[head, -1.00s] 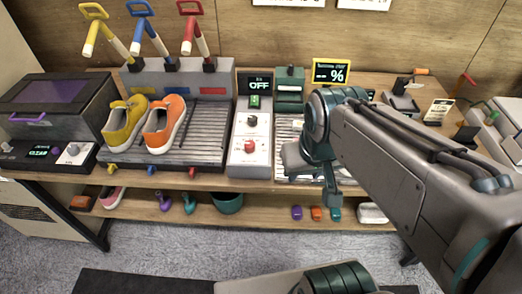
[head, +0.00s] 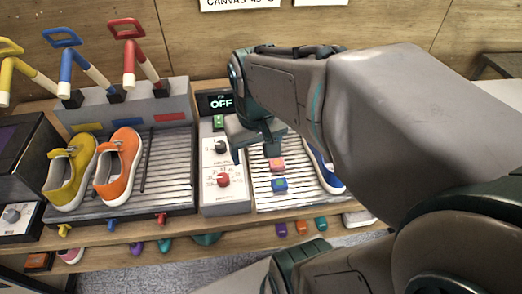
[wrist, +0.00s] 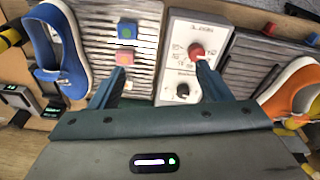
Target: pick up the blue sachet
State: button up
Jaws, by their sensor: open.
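The blue sachet (head: 280,184) lies on the ribbed metal panel right of the control box, just in front of a pink sachet (head: 277,164). In the wrist view the blue sachet (wrist: 127,31) is beyond the pink sachet (wrist: 124,57). My gripper (head: 255,152) is open and empty, over the back of the control box and the ribbed panel. In the wrist view my gripper (wrist: 160,69) has one fingertip close to the pink sachet and the other near the red knob. The blue sachet lies outside the jaws.
A control box (head: 223,185) with a red knob (head: 224,180) stands left of the panel. A blue shoe (head: 322,170) sits to the right, partly hidden by my arm. Yellow (head: 70,175) and orange (head: 119,167) shoes stand on the left rack.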

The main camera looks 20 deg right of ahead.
aim_at(280, 182)
jog(key=w+d+f+m+g+y+b, duration=0.1)
jog(key=w+d+f+m+g+b, duration=0.1)
jog(key=w+d+f+g, duration=0.45)
jog(key=shift+t, duration=0.85)
jog(key=d+x, duration=0.1)
jog(key=x, duration=0.3)
jog(key=d+x, duration=0.1)
jog(key=x, duration=0.9)
jog(key=shift+w+d+f, duration=0.25)
jog(key=shift+d+f, duration=0.05)
jog(key=shift+d, duration=0.1)
jog(key=c, duration=1.1)
